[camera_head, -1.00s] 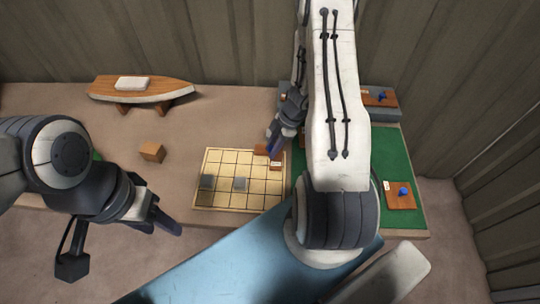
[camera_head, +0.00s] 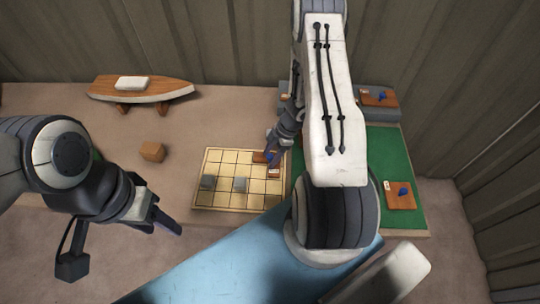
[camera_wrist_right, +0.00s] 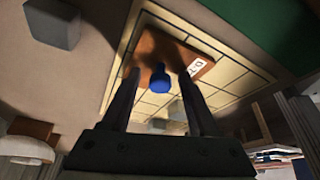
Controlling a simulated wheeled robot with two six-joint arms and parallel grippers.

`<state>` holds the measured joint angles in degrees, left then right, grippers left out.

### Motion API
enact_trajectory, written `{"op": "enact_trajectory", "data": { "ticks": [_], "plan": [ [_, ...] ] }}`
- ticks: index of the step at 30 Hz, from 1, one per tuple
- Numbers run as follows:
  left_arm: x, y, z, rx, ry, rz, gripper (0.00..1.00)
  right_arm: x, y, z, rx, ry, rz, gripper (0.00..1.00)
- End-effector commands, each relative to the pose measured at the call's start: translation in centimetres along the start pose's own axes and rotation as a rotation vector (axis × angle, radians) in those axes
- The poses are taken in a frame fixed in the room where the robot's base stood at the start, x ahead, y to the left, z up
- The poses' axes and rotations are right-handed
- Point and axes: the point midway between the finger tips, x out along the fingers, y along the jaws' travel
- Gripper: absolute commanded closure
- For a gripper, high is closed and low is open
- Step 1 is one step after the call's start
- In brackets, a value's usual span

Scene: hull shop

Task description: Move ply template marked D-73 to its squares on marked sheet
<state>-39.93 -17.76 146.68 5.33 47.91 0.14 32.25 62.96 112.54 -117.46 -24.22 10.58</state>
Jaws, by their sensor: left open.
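A brown ply template (camera_head: 260,157) with a blue knob lies on the back right squares of the marked sheet (camera_head: 222,202). My right gripper (camera_head: 272,156) is directly over it and partly hides it. In the right wrist view the template (camera_wrist_right: 150,47) shows a white label, partly cut off, that seems to start with D. The knob (camera_wrist_right: 159,78) stands between the fingers of my right gripper (camera_wrist_right: 160,90), which are apart with gaps beside it. My left gripper (camera_head: 168,222) is open and empty, in front of and left of the sheet.
Two grey blocks (camera_head: 240,184) sit on the sheet's squares. Another knobbed template (camera_head: 400,200) lies on the green mat (camera_head: 398,155); one more (camera_head: 380,99) is on a grey block behind. A wooden cube (camera_head: 152,151) and a model boat (camera_head: 142,92) stand at left.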

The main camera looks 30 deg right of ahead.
Motion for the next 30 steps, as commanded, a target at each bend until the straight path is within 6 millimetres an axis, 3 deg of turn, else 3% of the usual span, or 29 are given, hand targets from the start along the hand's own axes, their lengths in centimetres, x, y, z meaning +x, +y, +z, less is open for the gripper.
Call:
{"op": "enact_trajectory", "data": {
  "ticks": [6, 10, 21, 30],
  "plan": [
    [-0.1, 0.0, 0.0, 0.000, 0.000, 0.000, 0.50, -0.1, 0.0, -0.1, 0.000, 0.000, 0.000, 0.39],
    [-0.2, 0.0, 0.0, 0.000, 0.000, 0.000, 0.50, -1.3, 0.1, -0.1, -0.001, -0.001, 0.004, 0.39],
    [-0.5, 0.0, 0.0, 0.000, 0.000, 0.000, 0.50, -8.9, 0.2, -0.1, -0.001, -0.001, 0.006, 0.39],
    [-0.5, 0.0, 0.0, 0.000, 0.000, 0.000, 0.50, -12.2, 0.1, -0.1, 0.000, 0.000, 0.001, 0.39]
  ]
}}
